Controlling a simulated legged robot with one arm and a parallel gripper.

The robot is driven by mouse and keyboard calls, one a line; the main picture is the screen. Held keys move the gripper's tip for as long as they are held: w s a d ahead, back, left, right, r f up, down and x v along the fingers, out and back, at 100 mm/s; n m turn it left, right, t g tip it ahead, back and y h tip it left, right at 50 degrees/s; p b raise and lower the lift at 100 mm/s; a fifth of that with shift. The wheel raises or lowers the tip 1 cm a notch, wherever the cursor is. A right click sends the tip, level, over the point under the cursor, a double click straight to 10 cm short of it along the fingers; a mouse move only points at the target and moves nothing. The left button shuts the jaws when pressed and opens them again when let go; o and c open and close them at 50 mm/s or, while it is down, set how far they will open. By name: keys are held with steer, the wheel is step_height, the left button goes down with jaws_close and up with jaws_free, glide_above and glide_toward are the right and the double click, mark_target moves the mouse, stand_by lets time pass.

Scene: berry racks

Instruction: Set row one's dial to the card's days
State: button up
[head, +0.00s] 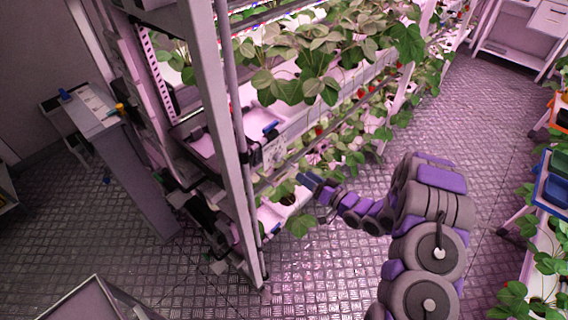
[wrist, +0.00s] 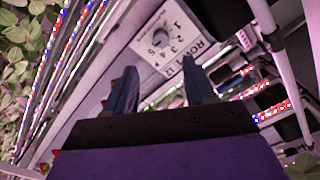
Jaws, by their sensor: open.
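A white dial plate (wrist: 168,38) printed "ROW 1", with numbers in an arc, shows at the top of the wrist view, turned at an angle. In the head view my gripper (head: 311,182) is below and right of the plate. I cannot identify the days card.
The rack's grey upright (head: 225,130) stands left of my gripper. Strawberry plants (head: 310,60) with red berries hang along the rack. A grey cabinet (head: 130,165) stands at the left. Blue and green bins (head: 555,180) line the right. The metal floor aisle (head: 480,130) is clear.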

mark_target(280, 159)
steer(key=b+x, duration=0.2)
steer(key=x, duration=0.9)
steer(key=c, duration=1)
jaws_close()
